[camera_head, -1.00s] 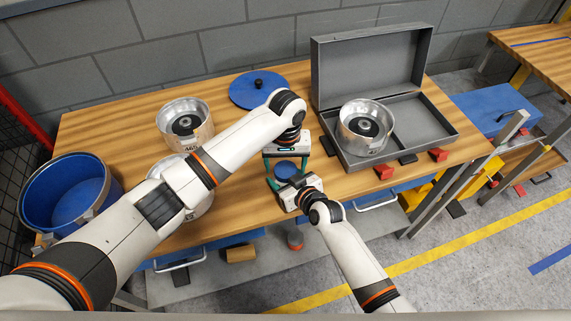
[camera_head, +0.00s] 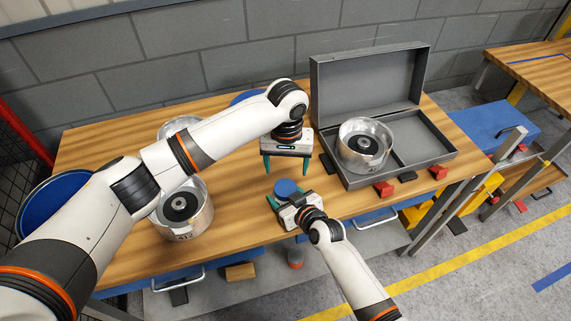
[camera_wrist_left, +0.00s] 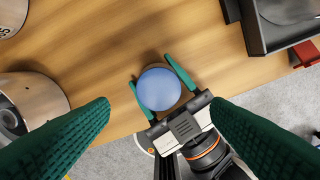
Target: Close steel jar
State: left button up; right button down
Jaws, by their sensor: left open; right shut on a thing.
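A small round thing with a flat blue top (camera_head: 286,187), which I take to be the steel jar with its lid, is at the table's front edge. It also shows in the left wrist view (camera_wrist_left: 159,89). Its body is mostly hidden under the blue top, so I cannot tell how the lid sits. My right gripper (camera_head: 288,196) is shut on it, a green finger on either side. My left gripper (camera_head: 286,171) is open and empty, above and behind the blue top and apart from it. Its green fingers frame the left wrist view.
A grey open case (camera_head: 424,149) stands to the right with a steel pot (camera_head: 350,152) in it. Another steel pot (camera_head: 196,218) is below my left arm. A blue bin (camera_head: 45,208) is at far left. Red blocks (camera_head: 384,188) lie at the front edge.

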aim_at(286, 188)
pick_arm(q)
jog(key=shift+s+a+r, duration=0.1)
dwell(0.3)
jog(key=shift+f, duration=4)
jog(key=shift+c, duration=0.2)
jog(key=c, duration=1)
jog(key=o, duration=1.1)
